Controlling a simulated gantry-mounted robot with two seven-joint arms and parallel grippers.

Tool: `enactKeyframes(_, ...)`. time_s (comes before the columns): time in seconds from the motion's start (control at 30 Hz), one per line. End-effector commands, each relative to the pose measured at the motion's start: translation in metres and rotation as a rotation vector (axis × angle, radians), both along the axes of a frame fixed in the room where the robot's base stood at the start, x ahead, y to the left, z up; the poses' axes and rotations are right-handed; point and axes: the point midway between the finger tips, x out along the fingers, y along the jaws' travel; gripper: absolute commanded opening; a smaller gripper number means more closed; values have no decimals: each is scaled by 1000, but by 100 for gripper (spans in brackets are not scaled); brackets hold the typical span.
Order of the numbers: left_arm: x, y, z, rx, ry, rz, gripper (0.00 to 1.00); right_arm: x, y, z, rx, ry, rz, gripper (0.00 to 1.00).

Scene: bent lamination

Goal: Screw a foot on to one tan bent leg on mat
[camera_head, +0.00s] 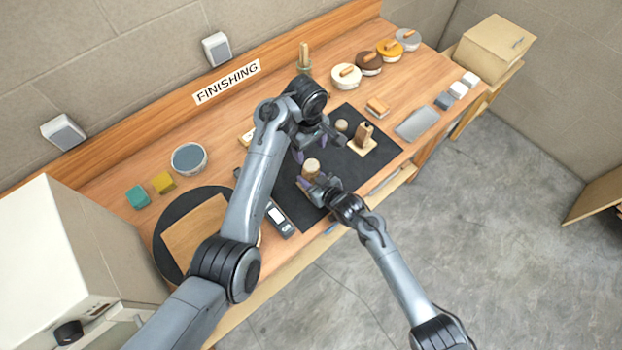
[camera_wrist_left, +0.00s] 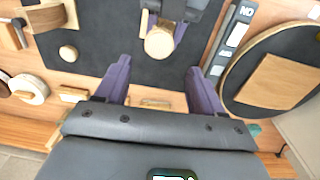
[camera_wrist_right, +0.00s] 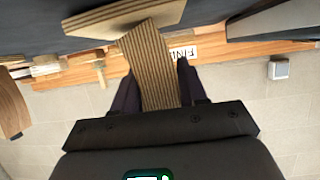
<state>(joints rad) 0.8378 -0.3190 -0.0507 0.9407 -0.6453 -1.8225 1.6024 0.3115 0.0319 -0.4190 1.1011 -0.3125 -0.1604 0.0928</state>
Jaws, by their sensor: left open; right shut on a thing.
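A tan bent leg (camera_wrist_right: 152,65) with striped layers stands on its flat plate (camera_wrist_right: 125,18) on the dark mat (camera_head: 350,105). My right gripper (camera_head: 313,186) is shut on it. A round tan foot (camera_wrist_left: 159,43) shows at the leg's upper end, also in the head view (camera_head: 312,167); I cannot tell how firmly it sits. My left gripper (camera_wrist_left: 160,88) is open and empty, behind and above the held leg. A second bent leg (camera_head: 363,134) stands on the mat to the right. A loose round tan foot (camera_head: 341,126) lies beside it, also in the left wrist view (camera_wrist_left: 68,52).
A round black turntable (camera_head: 170,240) bears a wooden board. A small wooden block (camera_head: 377,106) and a grey tray (camera_head: 416,124) are right of the mat.

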Motion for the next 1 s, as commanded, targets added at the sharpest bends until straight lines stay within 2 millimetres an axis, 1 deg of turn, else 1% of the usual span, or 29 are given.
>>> enactKeyframes(0.03, -1, 0, -2, 0, 4, 0, 68, -1, -2, -3, -5, 4, -1, 0)
enactKeyframes(0.37, -1, 0, -3, 0, 4, -2, 68, -1, -2, -3, -6, 4, -1, 0)
enactKeyframes(0.47, -1, 0, -6, 0, 4, -2, 68, -1, -2, -3, -6, 4, -1, 0)
enactKeyframes(0.63, -1, 0, -21, 2, 5, -3, 68, -1, -2, -4, -6, 5, -1, 0)
enactKeyframes(0.9, 0, -1, -57, 2, 7, -2, 68, -1, -2, -4, -6, 6, -2, 0)
enactKeyframes(1.0, 1, -2, -68, 2, 5, -3, 68, -1, -2, -4, -6, 6, -2, 0)
